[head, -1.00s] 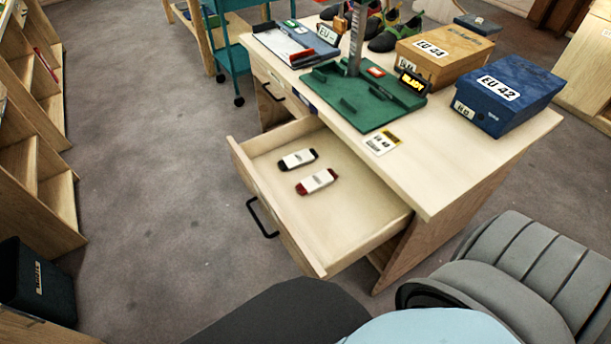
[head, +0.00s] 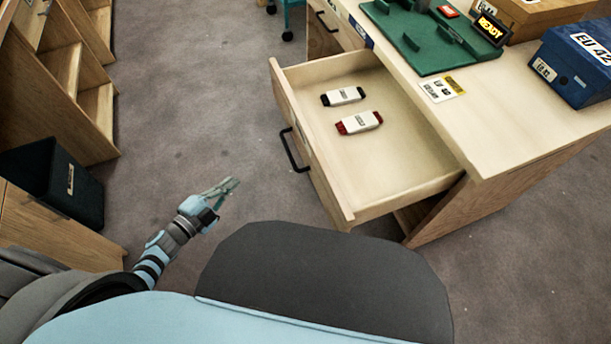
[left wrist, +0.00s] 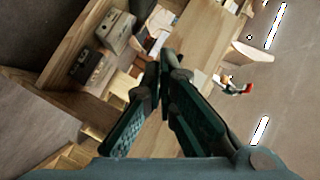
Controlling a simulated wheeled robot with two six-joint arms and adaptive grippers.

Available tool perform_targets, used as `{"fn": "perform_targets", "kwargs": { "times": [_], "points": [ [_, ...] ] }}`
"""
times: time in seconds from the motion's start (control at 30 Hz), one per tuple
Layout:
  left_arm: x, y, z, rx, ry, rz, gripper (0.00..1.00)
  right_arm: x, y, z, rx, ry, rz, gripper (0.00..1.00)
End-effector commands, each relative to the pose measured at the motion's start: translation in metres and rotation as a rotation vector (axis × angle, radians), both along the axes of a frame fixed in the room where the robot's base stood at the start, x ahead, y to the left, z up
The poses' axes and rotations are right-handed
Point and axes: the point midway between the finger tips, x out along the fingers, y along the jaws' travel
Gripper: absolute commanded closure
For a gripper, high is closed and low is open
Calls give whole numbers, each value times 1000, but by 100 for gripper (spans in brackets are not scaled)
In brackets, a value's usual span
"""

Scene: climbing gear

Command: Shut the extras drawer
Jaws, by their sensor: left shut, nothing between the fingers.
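The extras drawer (head: 405,172) stands pulled well out of the light wooden desk (head: 540,125) in the head view. Its front panel (head: 311,150) faces left and carries a black bar handle (head: 291,150). Two small items lie inside it, one white and black (head: 343,96), one white and red (head: 359,122). My left gripper (head: 231,187) is shut and empty, over the floor to the left of the drawer and apart from it. Its closed fingers also show in the left wrist view (left wrist: 163,75). My right gripper is not in view.
A green tray with a READY sign (head: 430,40) and a blue EU 42 shoebox (head: 580,60) stand on the desk. Wooden shelves (head: 60,75) and a dark bin (head: 55,180) stand at the left. Grey floor lies free between them and the drawer.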

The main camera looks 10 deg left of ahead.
Motion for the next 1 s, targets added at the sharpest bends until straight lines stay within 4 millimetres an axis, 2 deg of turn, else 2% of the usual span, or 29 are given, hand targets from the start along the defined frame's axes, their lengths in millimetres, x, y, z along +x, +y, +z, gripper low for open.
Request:
{"fn": "perform_targets", "kwargs": {
  "times": [0.03,0.1,0.2,0.37,0.8,1.0],
  "points": [
    [9,-21,18,103,-179,-207,100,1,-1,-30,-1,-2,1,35],
    [-1,-47,48,214,-359,-451,100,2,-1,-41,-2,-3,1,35],
    [-14,-65,65,285,-471,-622,100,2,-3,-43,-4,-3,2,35],
    [-8,-82,71,289,-486,-644,100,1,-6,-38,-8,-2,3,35],
    [42,-160,71,284,-482,-638,100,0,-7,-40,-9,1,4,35],
    [55,-180,70,285,-479,-639,100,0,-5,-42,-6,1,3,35]
  ]
}}
